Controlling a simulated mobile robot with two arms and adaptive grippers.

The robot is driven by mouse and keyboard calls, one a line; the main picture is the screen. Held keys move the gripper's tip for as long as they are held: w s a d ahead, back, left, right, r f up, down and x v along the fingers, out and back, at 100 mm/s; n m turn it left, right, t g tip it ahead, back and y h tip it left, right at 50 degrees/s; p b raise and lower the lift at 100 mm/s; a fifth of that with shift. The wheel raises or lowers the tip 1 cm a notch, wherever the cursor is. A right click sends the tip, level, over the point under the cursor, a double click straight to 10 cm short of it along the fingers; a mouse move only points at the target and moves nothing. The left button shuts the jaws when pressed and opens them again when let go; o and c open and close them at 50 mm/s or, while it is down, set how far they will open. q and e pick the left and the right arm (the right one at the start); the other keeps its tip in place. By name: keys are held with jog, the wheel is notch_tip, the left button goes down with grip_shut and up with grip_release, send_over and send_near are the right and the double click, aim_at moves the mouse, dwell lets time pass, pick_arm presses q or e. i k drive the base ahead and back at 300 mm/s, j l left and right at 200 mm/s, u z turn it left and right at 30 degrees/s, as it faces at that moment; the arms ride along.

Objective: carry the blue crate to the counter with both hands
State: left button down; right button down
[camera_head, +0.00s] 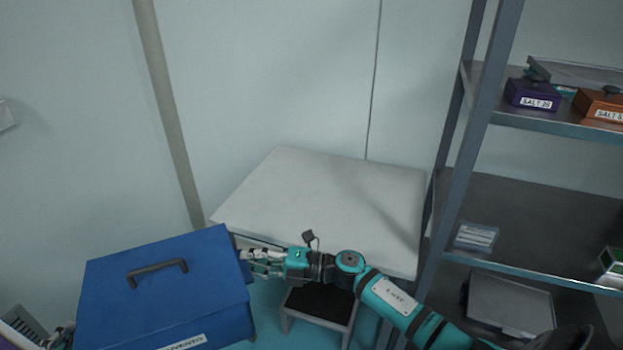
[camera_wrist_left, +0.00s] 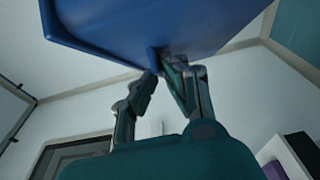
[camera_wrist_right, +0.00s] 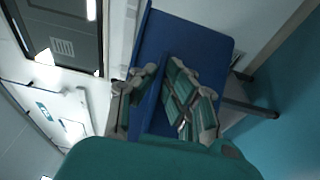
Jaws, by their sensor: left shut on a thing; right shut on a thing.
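The blue crate (camera_head: 165,285) is a closed box with a dark handle on top and a white label on its front, at the lower left of the head view. My right gripper (camera_head: 248,262) is shut on the crate's right side; the right wrist view shows its fingers (camera_wrist_right: 160,100) on either side of a blue edge. My left gripper (camera_head: 62,336) is at the crate's left side, mostly cut off in the head view. In the left wrist view its fingers (camera_wrist_left: 165,82) are shut on a part of the crate (camera_wrist_left: 130,30). The white counter (camera_head: 330,200) stands behind and right of the crate, its top bare.
A metal shelf unit (camera_head: 540,215) stands close to the counter's right side, with a purple box (camera_head: 533,94) and an orange box (camera_head: 602,106) on an upper shelf. A dark-topped stool (camera_head: 319,303) stands below the counter's front edge. The wall (camera_head: 270,70) is behind.

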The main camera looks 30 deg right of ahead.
aim_at(313, 214)
jog(key=i+j+z, duration=0.1)
jog(key=i, duration=1.2)
jog(key=i+z, duration=0.1)
jog(key=z, duration=1.55)
